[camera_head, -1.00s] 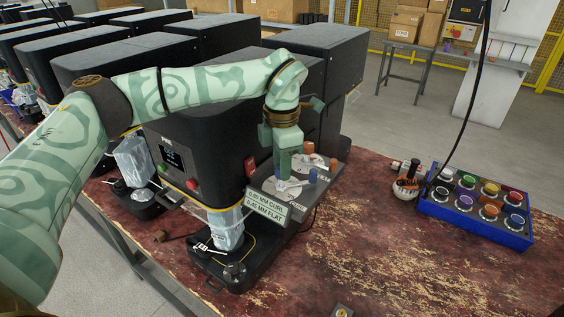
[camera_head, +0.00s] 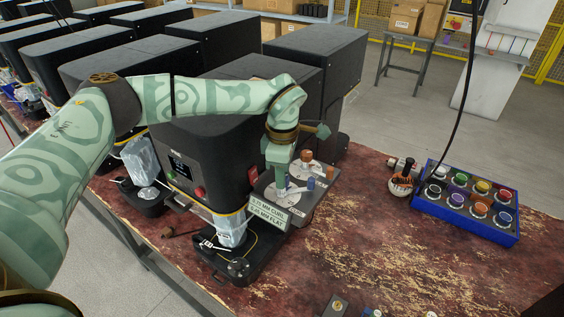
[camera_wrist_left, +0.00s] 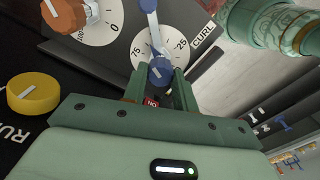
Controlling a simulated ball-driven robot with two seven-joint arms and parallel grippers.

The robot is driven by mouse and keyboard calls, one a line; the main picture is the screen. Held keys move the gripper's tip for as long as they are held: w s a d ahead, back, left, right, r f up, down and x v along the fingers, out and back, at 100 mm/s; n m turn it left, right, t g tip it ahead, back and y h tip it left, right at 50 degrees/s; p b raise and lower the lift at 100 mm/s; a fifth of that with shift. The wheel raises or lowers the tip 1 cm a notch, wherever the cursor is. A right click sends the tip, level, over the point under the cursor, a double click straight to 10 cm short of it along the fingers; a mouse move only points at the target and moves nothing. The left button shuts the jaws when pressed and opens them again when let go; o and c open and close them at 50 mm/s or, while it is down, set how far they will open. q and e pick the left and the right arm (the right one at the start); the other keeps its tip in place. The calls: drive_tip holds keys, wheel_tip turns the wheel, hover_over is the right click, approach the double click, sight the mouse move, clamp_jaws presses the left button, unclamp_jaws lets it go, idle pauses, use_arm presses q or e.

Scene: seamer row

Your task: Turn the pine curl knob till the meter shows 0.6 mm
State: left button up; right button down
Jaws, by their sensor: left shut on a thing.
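My left gripper (camera_head: 284,178) points down over the grey dial panel (camera_head: 263,193) on the front of a black machine. In the left wrist view its two fingers (camera_wrist_left: 159,76) are shut on the curl knob (camera_wrist_left: 161,66), which looks blue with a white mark. Its white dial (camera_wrist_left: 140,42) shows 75 and 25 beside a CURL label. A blue-tipped white lever (camera_wrist_left: 149,6) lies across this dial. The meter plate (camera_head: 268,214) has a CURL line, seemingly 0.75 mm, above a FLAT line, seemingly 0.45 mm; the digits are small. My right gripper is not in view.
A blue box of coloured knobs (camera_head: 462,229) and a small pot (camera_head: 401,186) stand on the right. The worn red tabletop between is mostly clear.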

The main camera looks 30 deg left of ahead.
use_arm(q)
drive_tip(key=shift+r+m+p, duration=0.1)
drive_tip(key=shift+m+p, duration=1.25)
drive_tip(key=shift+m, duration=0.55)
drive_tip(key=o, duration=1)
wheel_tip(320, 180, up, 16)
drive_tip(key=shift+r+b, duration=0.1)
drive_tip(key=shift+b, duration=0.8)
drive_tip(key=shift+d, duration=0.1)
